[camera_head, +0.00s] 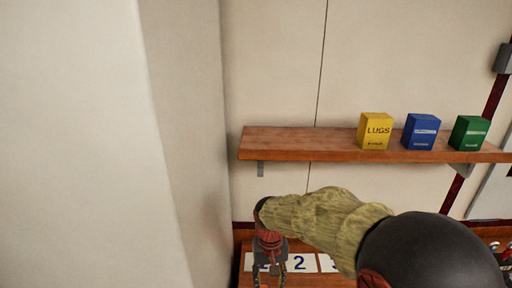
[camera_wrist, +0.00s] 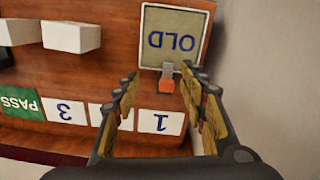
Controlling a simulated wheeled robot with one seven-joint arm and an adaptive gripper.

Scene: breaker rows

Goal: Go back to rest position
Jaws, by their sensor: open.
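My gripper (camera_head: 268,272) hangs over the left part of the wooden bench (camera_head: 310,280), at the bottom of the head view. In the wrist view, the fingers of my gripper (camera_wrist: 159,73) are spread apart, with nothing clasped between them. A small grey and orange piece (camera_wrist: 167,84) shows between the fingertips, at the edge of a square plate marked OLD (camera_wrist: 175,35). I cannot tell whether it touches the plate. My arm, with a yellowish sleeve, reaches in from the lower right of the head view.
A wooden shelf (camera_head: 300,143) above the bench holds yellow (camera_head: 375,132), blue (camera_head: 421,132) and green (camera_head: 469,133) boxes. A pale wall corner (camera_head: 190,130) stands close left of my gripper. Bench cards include 1 (camera_wrist: 160,122), 3 (camera_wrist: 64,110) and green PASS (camera_wrist: 20,103). White blocks (camera_wrist: 71,36) stand beyond them.

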